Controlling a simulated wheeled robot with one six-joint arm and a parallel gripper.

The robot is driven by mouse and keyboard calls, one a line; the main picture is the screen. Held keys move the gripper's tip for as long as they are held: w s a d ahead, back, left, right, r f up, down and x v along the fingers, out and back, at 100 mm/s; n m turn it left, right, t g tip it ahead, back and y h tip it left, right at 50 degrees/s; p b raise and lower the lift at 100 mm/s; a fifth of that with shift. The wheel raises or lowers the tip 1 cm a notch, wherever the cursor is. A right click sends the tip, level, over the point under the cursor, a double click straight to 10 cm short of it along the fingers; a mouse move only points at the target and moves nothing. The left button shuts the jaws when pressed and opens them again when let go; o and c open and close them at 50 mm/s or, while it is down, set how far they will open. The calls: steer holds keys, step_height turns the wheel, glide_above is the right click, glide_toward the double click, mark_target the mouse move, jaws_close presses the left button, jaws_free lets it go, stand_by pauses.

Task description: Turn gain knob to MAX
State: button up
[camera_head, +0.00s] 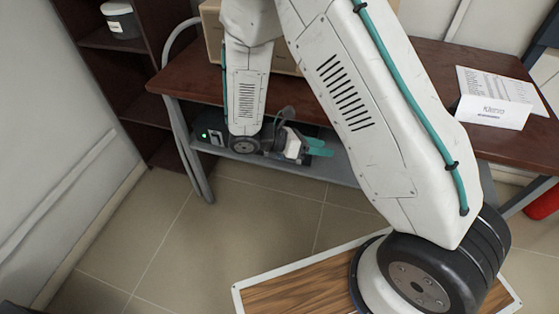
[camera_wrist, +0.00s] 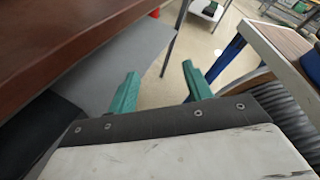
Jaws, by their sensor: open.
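No gain knob can be made out in either view. A small dark device with a green light (camera_head: 205,135) sits at the left end of the grey shelf under the brown table, partly hidden by my arm. My gripper (camera_head: 318,148) has teal fingers and is at the table's front, near the shelf and to the right of the device. In the wrist view my gripper (camera_wrist: 160,84) has its two fingers spread apart with nothing between them. The floor shows beyond the fingers there.
The brown table (camera_head: 420,70) overhangs the grey lower shelf (camera_head: 345,170). A cardboard box (camera_head: 212,30) and a white card (camera_head: 492,112) stand on top. A dark shelving unit (camera_head: 95,70) is at left. A red object (camera_head: 543,203) is at the right edge. Tiled floor in front is clear.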

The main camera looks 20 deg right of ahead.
steer(key=w+a+f+n+t+h, duration=0.1)
steer(key=w+f+n+t, duration=0.15)
steer(key=f+n, duration=0.3)
steer(key=w+f+n+t+h, duration=0.2)
steer(key=f+n+t, duration=0.1)
steer(key=f+n, duration=0.25)
steer(key=n+t+y, duration=0.6)
steer(key=n+t, duration=0.7)
steer(key=n, duration=0.9)
glide_toward(280, 159)
steer(key=x, duration=0.2)
steer(key=shift+g, duration=0.25)
steer(key=x, duration=0.7)
steer(key=shift+w+r, duration=0.1)
steer(key=shift+r, duration=0.1)
steer(key=shift+c, duration=0.2)
steer(key=c, duration=0.9)
